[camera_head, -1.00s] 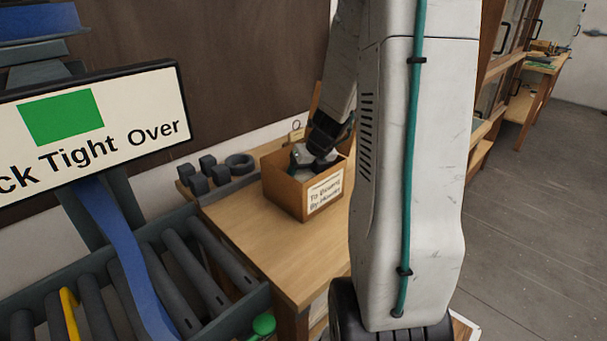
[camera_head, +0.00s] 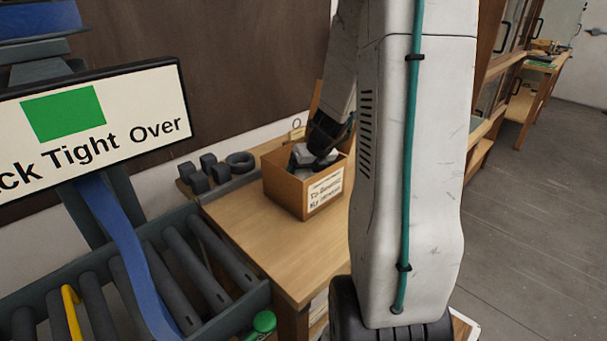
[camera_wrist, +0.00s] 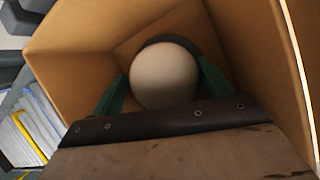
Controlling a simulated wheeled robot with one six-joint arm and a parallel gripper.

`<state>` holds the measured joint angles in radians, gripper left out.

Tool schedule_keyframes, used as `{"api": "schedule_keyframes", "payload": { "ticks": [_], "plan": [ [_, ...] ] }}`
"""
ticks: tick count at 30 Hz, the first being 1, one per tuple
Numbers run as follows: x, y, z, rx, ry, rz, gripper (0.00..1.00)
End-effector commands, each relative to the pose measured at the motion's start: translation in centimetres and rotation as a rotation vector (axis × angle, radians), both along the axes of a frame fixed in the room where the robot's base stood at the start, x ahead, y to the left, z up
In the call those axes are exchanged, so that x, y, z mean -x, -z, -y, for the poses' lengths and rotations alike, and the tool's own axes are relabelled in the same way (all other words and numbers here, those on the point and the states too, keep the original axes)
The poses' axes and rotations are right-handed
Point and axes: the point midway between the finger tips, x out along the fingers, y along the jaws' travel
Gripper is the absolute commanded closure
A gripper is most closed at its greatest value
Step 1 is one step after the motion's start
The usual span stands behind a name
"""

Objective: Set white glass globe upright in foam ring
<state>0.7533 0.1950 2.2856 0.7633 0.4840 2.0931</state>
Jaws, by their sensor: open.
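The white glass globe (camera_wrist: 164,76) is inside an open brown box (camera_wrist: 262,50) in the wrist view. A dark curved band (camera_wrist: 176,41), seemingly the foam ring, shows along the globe's far side. The globe hides most of it, so I cannot tell how fully the globe is seated. My gripper (camera_wrist: 162,70) is open, with one green finger on each side of the globe. In the head view my gripper reaches down into the labelled box (camera_head: 285,193), and the globe is not visible there.
The box stands on a wooden table (camera_head: 265,245). Dark grey blocks (camera_head: 208,165) and another dark ring (camera_head: 240,161) are left of it. A roller conveyor (camera_head: 170,270) and a sign (camera_head: 90,130) are at the left. The tabletop in front is clear.

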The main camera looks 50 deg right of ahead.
Motion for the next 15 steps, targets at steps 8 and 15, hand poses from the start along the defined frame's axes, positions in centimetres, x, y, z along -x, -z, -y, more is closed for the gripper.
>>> {"api": "schedule_keyframes", "payload": {
  "ticks": [8,15],
  "plan": [
    [1.8,-3.9,0.0,-0.004,0.000,-0.005,0.10],
    [3.9,-8.7,0.3,-0.003,0.002,-0.004,0.10]
  ]
}}
